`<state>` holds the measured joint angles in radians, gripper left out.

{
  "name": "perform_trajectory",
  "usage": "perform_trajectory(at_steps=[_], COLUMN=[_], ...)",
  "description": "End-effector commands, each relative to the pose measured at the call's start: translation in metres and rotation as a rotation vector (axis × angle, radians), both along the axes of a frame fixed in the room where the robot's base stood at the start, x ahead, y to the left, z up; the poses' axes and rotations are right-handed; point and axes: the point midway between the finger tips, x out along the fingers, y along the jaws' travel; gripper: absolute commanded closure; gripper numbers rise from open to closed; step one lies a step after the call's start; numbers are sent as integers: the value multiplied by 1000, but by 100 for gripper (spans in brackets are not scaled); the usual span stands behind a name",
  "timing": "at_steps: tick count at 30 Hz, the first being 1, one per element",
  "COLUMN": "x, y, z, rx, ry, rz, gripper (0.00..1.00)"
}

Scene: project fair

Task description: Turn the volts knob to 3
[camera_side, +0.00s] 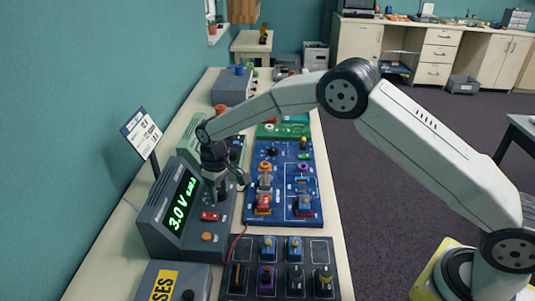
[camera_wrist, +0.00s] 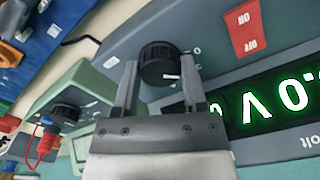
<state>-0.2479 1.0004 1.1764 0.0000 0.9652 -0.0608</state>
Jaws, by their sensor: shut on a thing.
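The volts knob (camera_wrist: 159,62) is a black ribbed dial with a white pointer mark, on the front of a grey power supply (camera_side: 160,224). My gripper (camera_wrist: 160,82) is shut on this knob, one finger at each side of it in the wrist view. In the side view my gripper (camera_side: 219,190) comes down onto the supply's panel and hides the knob. The green display (camera_side: 182,203) reads 3.0 V, with a smaller second reading beside it. In the wrist view the display (camera_wrist: 285,105) is upside down and partly cut off.
A red on/off switch (camera_side: 209,216) and an orange knob (camera_side: 207,237) sit near my gripper. A blue board (camera_side: 284,215) with coloured parts lies to the right, and a black panel of sliders (camera_side: 277,266) in front. A sign (camera_side: 141,132) stands behind the supply.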

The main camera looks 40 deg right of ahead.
Motion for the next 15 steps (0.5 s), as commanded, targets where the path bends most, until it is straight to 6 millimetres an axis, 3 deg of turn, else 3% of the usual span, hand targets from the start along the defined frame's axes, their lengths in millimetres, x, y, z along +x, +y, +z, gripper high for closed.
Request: perform_trajectory(at_steps=[15], x=[1], y=[0], z=[1], rx=[1], ry=[-2], rz=[-48], gripper=[100])
